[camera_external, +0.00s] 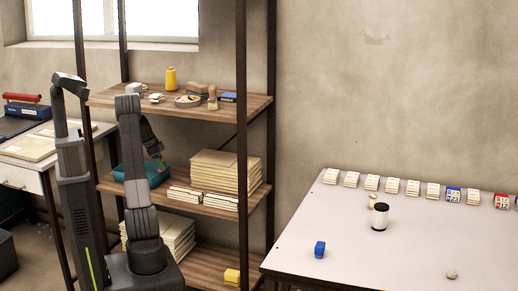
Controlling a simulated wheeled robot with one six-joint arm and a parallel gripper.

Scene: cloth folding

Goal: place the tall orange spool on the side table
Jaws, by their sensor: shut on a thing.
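My arm reaches up and bends down at the rack, and my gripper (156,160) is low over the teal bin (128,173) on the middle shelf. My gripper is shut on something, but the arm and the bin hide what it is. I cannot make out a tall orange spool there. A yellow-orange bottle-shaped thing (170,78) stands upright on the top shelf, apart from my gripper. A small table (50,180) with a drawer stands at the far left; I cannot tell whether it is the side table.
Stacked boards (225,172) fill the middle shelf's right. Rack posts (242,140) stand close around my arm.

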